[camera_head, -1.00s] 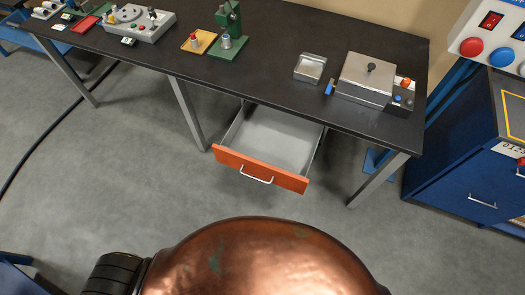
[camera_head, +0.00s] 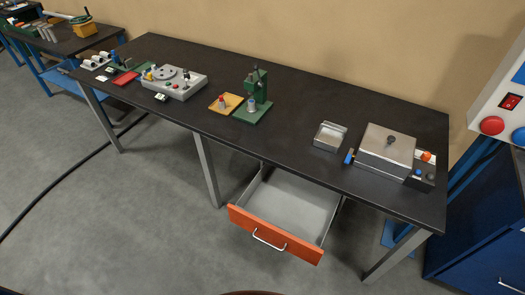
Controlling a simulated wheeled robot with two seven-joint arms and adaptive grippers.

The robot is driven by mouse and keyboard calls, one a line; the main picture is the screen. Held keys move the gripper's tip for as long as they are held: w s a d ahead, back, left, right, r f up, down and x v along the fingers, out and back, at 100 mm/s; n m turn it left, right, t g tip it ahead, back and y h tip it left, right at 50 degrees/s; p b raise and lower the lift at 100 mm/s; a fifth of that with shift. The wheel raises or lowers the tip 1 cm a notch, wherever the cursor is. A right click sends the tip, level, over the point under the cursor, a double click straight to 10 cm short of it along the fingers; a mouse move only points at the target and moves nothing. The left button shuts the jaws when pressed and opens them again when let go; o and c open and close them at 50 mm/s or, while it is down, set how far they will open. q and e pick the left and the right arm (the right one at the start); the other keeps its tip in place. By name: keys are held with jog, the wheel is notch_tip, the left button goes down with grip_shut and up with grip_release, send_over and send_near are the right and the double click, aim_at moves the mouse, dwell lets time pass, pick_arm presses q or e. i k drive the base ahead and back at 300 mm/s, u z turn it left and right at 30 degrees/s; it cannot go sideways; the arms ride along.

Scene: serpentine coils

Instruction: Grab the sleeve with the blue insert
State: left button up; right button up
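A small grey sleeve with a bluish top (camera_head: 252,104) stands upright on the base of the green press (camera_head: 258,84) on the dark workbench. A similar small piece with a red top (camera_head: 221,101) stands on the yellow tray (camera_head: 230,108) just left of the press. Both are small, so their details are hard to make out. Neither of my grippers is in view.
An orange-fronted drawer (camera_head: 274,236) hangs open and empty under the bench. A grey control panel (camera_head: 174,84) is left. Grey floor lies open in front.

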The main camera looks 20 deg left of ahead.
aim_at(252, 106)
jog(key=u, duration=2)
jog(key=i, duration=2.95)
jog(key=z, duration=3.05)
